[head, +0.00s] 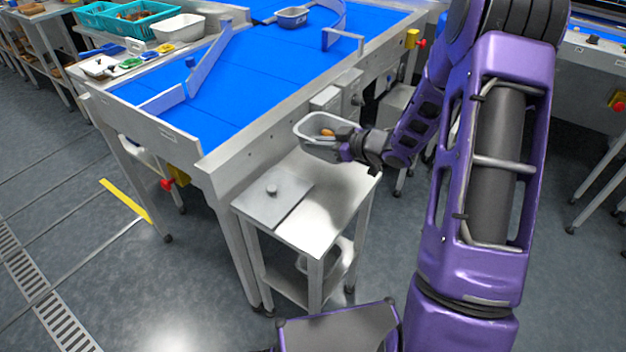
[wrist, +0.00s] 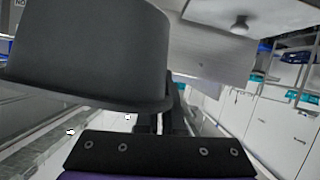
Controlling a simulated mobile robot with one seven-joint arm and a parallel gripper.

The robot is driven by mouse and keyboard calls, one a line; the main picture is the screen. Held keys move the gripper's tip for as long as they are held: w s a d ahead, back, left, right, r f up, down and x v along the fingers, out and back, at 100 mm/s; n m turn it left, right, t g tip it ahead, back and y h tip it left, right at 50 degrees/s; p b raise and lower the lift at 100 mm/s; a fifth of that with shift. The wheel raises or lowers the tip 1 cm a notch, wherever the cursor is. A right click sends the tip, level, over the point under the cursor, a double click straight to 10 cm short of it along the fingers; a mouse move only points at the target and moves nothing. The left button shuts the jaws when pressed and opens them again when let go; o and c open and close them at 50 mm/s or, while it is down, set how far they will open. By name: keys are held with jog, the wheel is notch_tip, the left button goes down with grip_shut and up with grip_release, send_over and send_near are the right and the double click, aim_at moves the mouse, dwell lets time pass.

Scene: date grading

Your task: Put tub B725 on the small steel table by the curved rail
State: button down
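A grey tub (head: 312,146) with a brown date in it is at the far end of the small steel table (head: 322,218). My gripper (head: 343,146) is shut on the tub's right side. In the wrist view the tub (wrist: 85,55) fills the upper left, and my gripper (wrist: 160,118) is at its edge, fingers partly hidden. I cannot tell whether the tub touches the tabletop. No label on it is readable. The curved rail (head: 343,20) stands on the blue belt behind, with another grey tub (head: 292,18) beside it.
A flat steel plate with a knob (head: 273,198) covers the table's left part; the front right is bare. A container (head: 312,262) sits on the lower shelf. The conveyor frame (head: 235,165) borders the table's left side. Teal crates (head: 125,18) and a white tub (head: 180,28) stand far left.

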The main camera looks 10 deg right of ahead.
notch_tip(320, 180, down, 8)
jog(key=shift+b, duration=0.7)
jog(key=shift+f, duration=0.1)
jog(key=c, duration=1)
grip_release()
jog(key=shift+c, duration=0.2)
jog(key=shift+s+d+r, duration=0.15)
jog(key=shift+r, duration=0.1)
jog(key=p+v, duration=0.1)
jog(key=v, duration=1)
jog(key=shift+s+r+p, duration=0.15)
jog(key=shift+s+p, duration=0.05)
jog(key=shift+p, duration=0.15)
